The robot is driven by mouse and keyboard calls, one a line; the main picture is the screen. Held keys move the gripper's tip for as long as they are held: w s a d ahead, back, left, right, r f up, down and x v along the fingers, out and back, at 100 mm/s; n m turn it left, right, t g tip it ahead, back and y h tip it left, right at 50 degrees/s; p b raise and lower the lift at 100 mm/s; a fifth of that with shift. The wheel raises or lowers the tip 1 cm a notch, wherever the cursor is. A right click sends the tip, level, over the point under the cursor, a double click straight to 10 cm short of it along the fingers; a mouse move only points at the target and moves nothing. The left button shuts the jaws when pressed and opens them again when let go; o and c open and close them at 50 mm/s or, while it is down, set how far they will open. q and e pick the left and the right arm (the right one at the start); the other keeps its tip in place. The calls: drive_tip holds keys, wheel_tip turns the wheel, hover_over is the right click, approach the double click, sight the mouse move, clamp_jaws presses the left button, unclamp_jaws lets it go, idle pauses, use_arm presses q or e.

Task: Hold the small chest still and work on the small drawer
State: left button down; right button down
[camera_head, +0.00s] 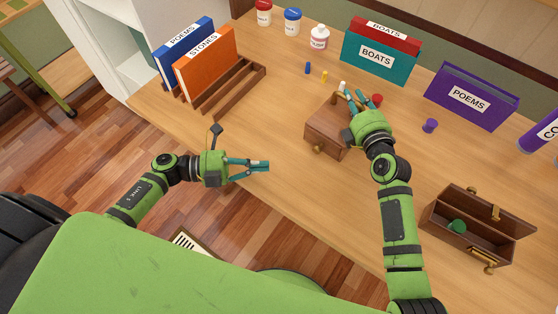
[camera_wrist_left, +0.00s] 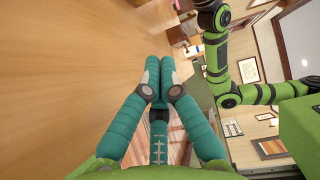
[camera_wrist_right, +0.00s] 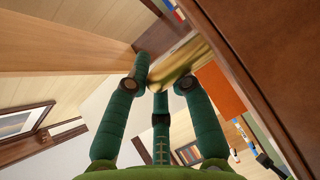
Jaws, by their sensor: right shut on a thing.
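The small chest (camera_head: 330,124) is a brown wooden box on the desk, with a small brass knob (camera_head: 318,151) on its front. My right gripper (camera_head: 351,98) is at its far right side, shut on the chest. In the right wrist view, a blurred brass-coloured part (camera_wrist_right: 180,65) lies between its fingertips, near a large brown surface; the exact contact is hard to tell. No drawer gap shows in the front. My left gripper (camera_head: 268,167) is left of the chest, apart from it, above the desk's near edge. Its fingertips meet in the left wrist view (camera_wrist_left: 160,65), empty.
A book rack (camera_head: 235,92) with two binders is at left. The desk before the chest is clear.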

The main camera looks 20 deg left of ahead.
use_arm(q)
drive_tip(key=shift+s+a, duration=0.25)
drive_tip(key=shift+a, duration=0.25)
use_arm(e)
drive_tip(key=shift+f, duration=0.15)
use_arm(q)
drive_tip(key=shift+w, duration=0.1)
use_arm(e)
drive_tip(key=c, duration=1)
unclamp_jaws()
drive_tip(key=shift+w, duration=0.1)
